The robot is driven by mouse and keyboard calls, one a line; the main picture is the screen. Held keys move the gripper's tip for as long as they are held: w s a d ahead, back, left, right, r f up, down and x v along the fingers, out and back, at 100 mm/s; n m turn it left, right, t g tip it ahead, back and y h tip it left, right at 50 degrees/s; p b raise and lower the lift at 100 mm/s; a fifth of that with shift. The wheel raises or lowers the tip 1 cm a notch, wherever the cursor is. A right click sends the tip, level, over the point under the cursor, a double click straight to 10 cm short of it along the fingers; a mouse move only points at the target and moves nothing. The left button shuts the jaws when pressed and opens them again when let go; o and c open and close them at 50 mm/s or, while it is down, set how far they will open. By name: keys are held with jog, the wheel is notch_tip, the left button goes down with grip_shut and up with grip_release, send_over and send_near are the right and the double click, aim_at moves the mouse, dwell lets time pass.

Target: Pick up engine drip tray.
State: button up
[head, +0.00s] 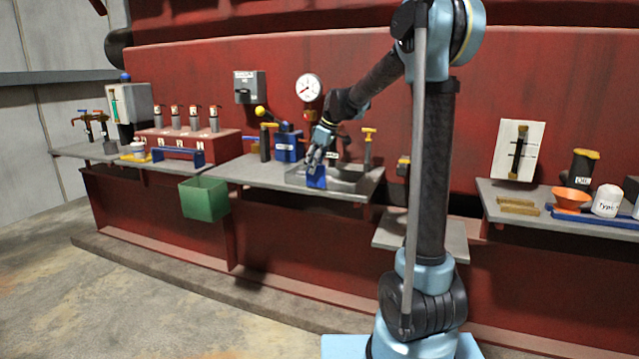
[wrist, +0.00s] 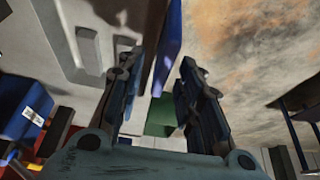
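A grey shallow tray, which looks like the engine drip tray (head: 347,181), sits on the middle shelf with a blue upright piece (head: 316,179) at its front left. My gripper (head: 314,162) is just above that blue piece at the tray's left end. In the wrist view the two fingers of my gripper (wrist: 160,85) stand apart. The blue piece (wrist: 170,40) reaches down between them, with clear gaps on both sides lower down. Whether a fingertip touches it, I cannot tell. Grey surface of the tray (wrist: 75,45) fills the upper left there.
A blue box (head: 288,146) stands behind and left of the tray, and a yellow-topped post (head: 368,148) stands behind it. A green bin (head: 204,198) hangs at the shelf's left front. The floor in front is clear.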

jog(key=shift+x, duration=0.85)
grip_shut()
jog(key=shift+r, duration=0.1)
